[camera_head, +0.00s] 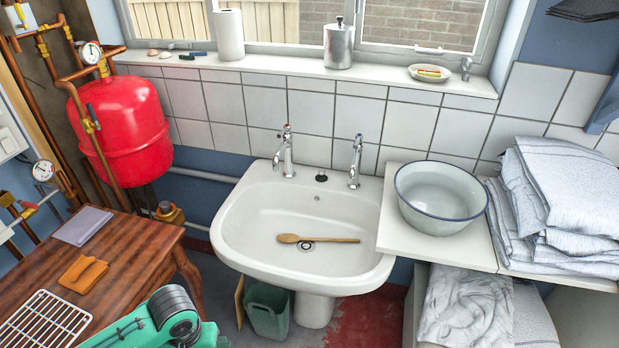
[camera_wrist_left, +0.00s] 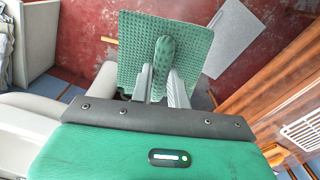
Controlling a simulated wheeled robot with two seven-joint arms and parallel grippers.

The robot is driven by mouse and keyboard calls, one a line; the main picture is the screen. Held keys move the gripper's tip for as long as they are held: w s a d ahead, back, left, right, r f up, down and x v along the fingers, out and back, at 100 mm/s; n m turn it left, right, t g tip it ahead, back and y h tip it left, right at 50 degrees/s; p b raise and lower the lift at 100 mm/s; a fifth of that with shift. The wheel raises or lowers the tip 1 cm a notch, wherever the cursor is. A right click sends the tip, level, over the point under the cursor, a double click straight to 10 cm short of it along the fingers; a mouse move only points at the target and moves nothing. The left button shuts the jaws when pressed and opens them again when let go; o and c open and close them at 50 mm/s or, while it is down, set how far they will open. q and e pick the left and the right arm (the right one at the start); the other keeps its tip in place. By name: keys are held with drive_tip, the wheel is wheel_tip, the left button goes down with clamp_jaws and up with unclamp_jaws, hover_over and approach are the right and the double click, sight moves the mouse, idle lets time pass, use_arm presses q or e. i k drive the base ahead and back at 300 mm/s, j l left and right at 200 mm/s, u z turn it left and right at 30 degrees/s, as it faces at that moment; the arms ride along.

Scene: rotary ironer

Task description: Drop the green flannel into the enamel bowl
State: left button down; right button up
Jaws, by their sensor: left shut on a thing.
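The green flannel (camera_wrist_left: 195,48) hangs between the fingers of my left gripper (camera_wrist_left: 164,75) in the left wrist view. The fingers are shut on a pinched fold at its middle, and it is spread flat around them above the red floor. The enamel bowl (camera_head: 441,190), white with a dark blue rim, stands upright on the white worktop right of the sink in the head view. It looks empty. In the head view only part of my green left arm shows at the bottom left; the left gripper and flannel are out of that view. My right gripper is in neither view.
A white sink (camera_head: 260,222) holds a wooden spoon (camera_head: 330,239). Folded sheets (camera_head: 565,190) are stacked right of the bowl. A wooden table (camera_head: 130,265) with a wire rack (camera_head: 45,322) and cloths is at left. A green bin (camera_head: 267,314) stands below the sink.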

sight(427, 211)
drive_tip(key=l, duration=2.3)
drive_tip(key=i+u, duration=0.05)
